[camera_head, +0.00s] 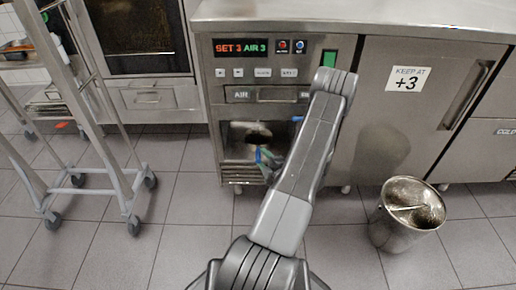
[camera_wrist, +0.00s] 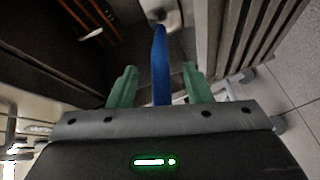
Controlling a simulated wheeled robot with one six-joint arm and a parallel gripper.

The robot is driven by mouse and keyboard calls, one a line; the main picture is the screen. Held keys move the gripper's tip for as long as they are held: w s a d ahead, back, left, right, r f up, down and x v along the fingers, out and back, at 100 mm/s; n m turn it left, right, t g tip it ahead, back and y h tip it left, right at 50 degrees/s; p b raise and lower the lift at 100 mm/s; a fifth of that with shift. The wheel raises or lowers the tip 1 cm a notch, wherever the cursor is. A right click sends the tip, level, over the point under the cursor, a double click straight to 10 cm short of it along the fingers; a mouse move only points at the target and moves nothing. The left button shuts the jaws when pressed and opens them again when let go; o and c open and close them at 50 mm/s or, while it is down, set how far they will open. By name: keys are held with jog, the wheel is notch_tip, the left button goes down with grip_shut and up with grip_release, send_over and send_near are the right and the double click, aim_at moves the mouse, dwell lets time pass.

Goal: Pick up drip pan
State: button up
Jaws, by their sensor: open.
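My gripper (camera_head: 268,158) is in front of the open recess (camera_head: 238,133) low in the steel cabinet, below the control panel. In the wrist view its two green fingers (camera_wrist: 160,68) stand apart, one on each side of an upright narrow blue piece (camera_wrist: 160,48). Gaps show between the blue piece and both fingers. A small bit of blue also shows by the fingers in the head view. I cannot tell whether this blue piece belongs to the drip pan. No whole pan is clearly visible; my arm covers the right part of the recess.
A metal bin (camera_head: 382,232) with a utensil across its top stands on the floor at right. A wheeled rack (camera_head: 98,170) stands at left. The steel counter (camera_head: 420,22) runs above the cabinet. The tiled floor between rack and bin is clear.

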jog(key=shift+b+x, duration=0.35)
jog(key=shift+x, duration=1.2)
grip_shut()
jog(key=shift+r, duration=0.1)
